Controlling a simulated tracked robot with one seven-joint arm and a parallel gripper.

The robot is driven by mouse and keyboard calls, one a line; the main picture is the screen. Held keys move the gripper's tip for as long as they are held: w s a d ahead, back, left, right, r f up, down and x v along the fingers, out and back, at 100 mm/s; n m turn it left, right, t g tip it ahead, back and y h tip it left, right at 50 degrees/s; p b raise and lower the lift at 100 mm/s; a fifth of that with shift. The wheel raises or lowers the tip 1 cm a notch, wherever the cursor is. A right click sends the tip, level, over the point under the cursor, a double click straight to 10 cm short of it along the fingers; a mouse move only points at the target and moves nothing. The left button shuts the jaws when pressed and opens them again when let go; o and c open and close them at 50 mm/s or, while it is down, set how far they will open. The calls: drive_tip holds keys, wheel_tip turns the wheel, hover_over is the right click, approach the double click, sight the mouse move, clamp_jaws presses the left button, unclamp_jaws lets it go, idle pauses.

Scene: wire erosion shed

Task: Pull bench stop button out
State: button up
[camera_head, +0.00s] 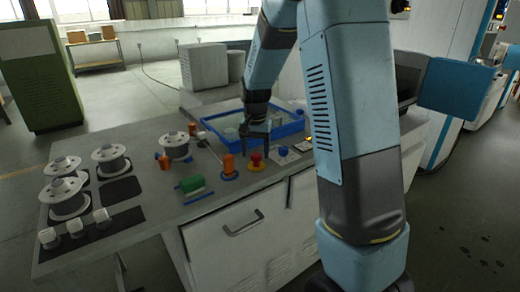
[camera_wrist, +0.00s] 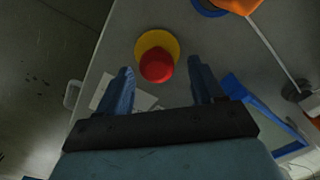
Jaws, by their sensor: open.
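The bench stop button has a red mushroom head (camera_wrist: 157,65) on a yellow round base (camera_wrist: 150,40). In the head view the red button (camera_head: 256,156) stands near the bench's front edge, right of an orange cylinder on a blue base. My gripper (camera_head: 254,150) points down above or just behind the button, in front of the blue tray. In the wrist view my gripper (camera_wrist: 158,80) is open, with one dark blue finger on each side and the red head between and slightly beyond the fingertips. I cannot tell whether the fingers touch it.
A blue tray (camera_head: 293,129) lies behind the button. An orange cylinder (camera_head: 229,164) on a blue base stands to its left, and a white plate with a blue knob (camera_head: 283,151) to its right. White spools (camera_head: 112,158) and a green roller (camera_head: 192,184) sit further left.

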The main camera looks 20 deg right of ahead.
sight(256, 154)
drive_tip(key=shift+r, duration=0.1)
wheel_tip(256, 154, up, 14)
drive_tip(key=shift+f, duration=0.2)
idle(0.4)
